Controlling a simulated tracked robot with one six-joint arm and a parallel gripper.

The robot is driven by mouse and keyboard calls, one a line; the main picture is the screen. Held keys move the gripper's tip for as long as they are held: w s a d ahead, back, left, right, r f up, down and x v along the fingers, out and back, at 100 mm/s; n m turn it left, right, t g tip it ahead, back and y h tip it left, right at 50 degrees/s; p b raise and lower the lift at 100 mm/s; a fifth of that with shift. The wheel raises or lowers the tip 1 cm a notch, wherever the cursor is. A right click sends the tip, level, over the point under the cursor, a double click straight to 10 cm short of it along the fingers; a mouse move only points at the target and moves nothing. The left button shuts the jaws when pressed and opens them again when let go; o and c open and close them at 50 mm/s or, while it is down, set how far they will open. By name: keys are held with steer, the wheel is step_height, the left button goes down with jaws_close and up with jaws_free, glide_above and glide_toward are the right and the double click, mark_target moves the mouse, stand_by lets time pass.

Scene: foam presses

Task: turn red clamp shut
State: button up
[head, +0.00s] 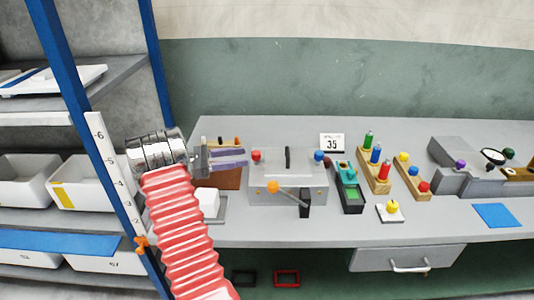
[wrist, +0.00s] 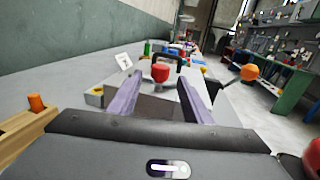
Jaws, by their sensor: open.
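The red clamp (head: 256,155) is a small red knob at the left end of the grey press box (head: 300,185) on the bench. My gripper (head: 246,158) has two purple fingers, spread open and pointing right, with the tips just left of the knob. In the wrist view the red knob (wrist: 160,73) shows centred between the open fingers, near their tips. I cannot tell whether either finger touches it. Nothing is held.
A lever with an orange ball (head: 272,186) projects at the press front. A black handle (head: 288,157) and a blue knob (head: 319,156) are on the box. A wooden block (head: 225,179) lies below my gripper. A blue-posted shelf is at left.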

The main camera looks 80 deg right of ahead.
mark_target(266, 161)
steer(key=x, duration=1)
steer(key=shift+d, duration=0.1)
steer(key=shift+s, duration=0.1)
steer(key=shift+c, duration=0.3)
